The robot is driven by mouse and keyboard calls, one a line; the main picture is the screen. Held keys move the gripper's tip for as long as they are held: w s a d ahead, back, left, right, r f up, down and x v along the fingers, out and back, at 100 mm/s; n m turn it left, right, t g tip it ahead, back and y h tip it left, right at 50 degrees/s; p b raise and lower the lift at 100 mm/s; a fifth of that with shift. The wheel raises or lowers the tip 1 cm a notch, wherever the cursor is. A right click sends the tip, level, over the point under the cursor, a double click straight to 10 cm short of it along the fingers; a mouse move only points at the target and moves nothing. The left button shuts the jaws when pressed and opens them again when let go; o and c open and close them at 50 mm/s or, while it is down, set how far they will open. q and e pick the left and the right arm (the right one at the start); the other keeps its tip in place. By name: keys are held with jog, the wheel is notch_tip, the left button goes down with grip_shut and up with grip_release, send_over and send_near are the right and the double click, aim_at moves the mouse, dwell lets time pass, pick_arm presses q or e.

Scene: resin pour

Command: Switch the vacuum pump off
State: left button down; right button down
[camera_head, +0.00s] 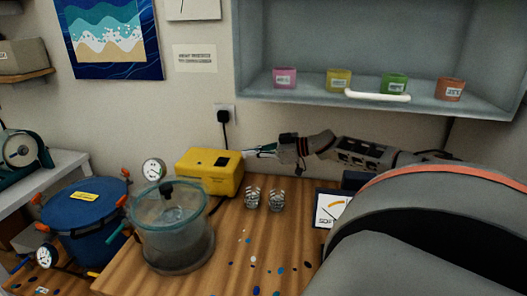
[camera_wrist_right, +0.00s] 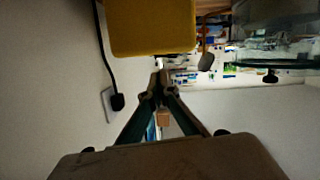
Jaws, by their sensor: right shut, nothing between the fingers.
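The vacuum pump (camera_head: 209,171) is a yellow box with a dark panel on its top, standing at the back of the wooden bench near the wall. In the right wrist view the yellow pump (camera_wrist_right: 150,27) fills the top middle. My right gripper (camera_head: 252,153) is shut and empty at the pump's right end, close to it; I cannot tell whether it touches. Its fingertips also show in the right wrist view (camera_wrist_right: 160,82), just below the yellow body. The pump's switch is too small to make out. My left gripper is not in view.
A clear vacuum chamber (camera_head: 178,240) stands in front of the pump, with a gauge (camera_head: 153,170) beside it. A blue pressure pot (camera_head: 88,222) is at left. Two small glasses (camera_head: 252,198) stand right of the pump. A black plug (camera_head: 223,116) is in the wall outlet. A shelf (camera_head: 420,103) hangs above.

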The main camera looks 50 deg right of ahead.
jog(key=shift+v, duration=2.45)
